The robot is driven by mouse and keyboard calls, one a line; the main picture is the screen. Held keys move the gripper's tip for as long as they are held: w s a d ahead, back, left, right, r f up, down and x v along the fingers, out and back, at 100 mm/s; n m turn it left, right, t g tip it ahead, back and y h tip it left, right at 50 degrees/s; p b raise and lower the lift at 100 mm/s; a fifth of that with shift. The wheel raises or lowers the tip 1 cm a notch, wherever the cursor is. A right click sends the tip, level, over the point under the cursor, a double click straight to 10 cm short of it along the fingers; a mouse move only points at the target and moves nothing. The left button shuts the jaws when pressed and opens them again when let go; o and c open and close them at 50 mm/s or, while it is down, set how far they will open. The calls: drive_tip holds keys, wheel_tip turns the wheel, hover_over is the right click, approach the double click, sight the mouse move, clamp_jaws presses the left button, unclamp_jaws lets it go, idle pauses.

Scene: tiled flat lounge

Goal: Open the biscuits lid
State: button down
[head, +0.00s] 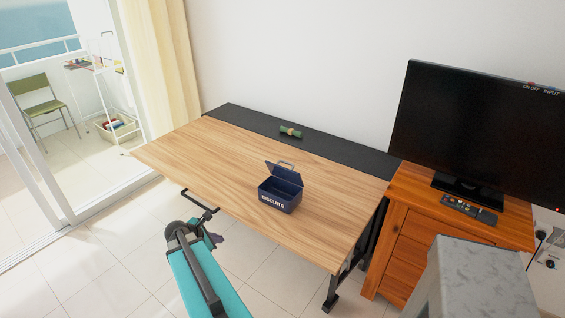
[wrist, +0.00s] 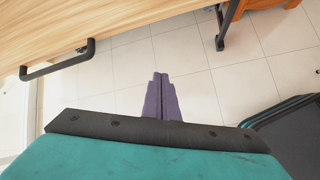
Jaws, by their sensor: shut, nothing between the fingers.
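A dark blue biscuits tin (head: 279,196) with white lettering stands on the wooden table, near its front edge. Its lid (head: 284,173) is raised, tilted up at the back with a handle on top, so the dark inside shows. My gripper (head: 217,239) is in front of the table, to the lower left of the tin and apart from it. In the wrist view, its purple fingers (wrist: 160,88) are together and empty, pointing over the floor tiles. The tin is not in the wrist view.
The wooden table (head: 190,152) has a black strip at the back with a green rolled item (head: 290,132) on it. A black handle bar (wrist: 58,62) sticks out at the table's front. A wooden cabinet (head: 408,228) with a television (head: 470,130) stands right. The tabletop left of the tin is clear.

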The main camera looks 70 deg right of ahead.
drive_tip(key=s+d+r+n+h, duration=0.2)
drive_tip(key=s+d+r, duration=0.3)
drive_tip(key=d+r, duration=0.65)
drive_tip(key=n+g+h+p, duration=0.1)
drive_tip(key=n+g+h, duration=0.1)
drive_tip(key=n+h, duration=0.1)
approach(282, 167)
wheel_tip(282, 167, up, 2)
drive_tip(key=shift+r, duration=0.2)
drive_tip(key=shift+p+x, duration=1.85)
drive_tip(key=shift+x, duration=3.1)
drive_tip(key=shift+f, duration=0.15)
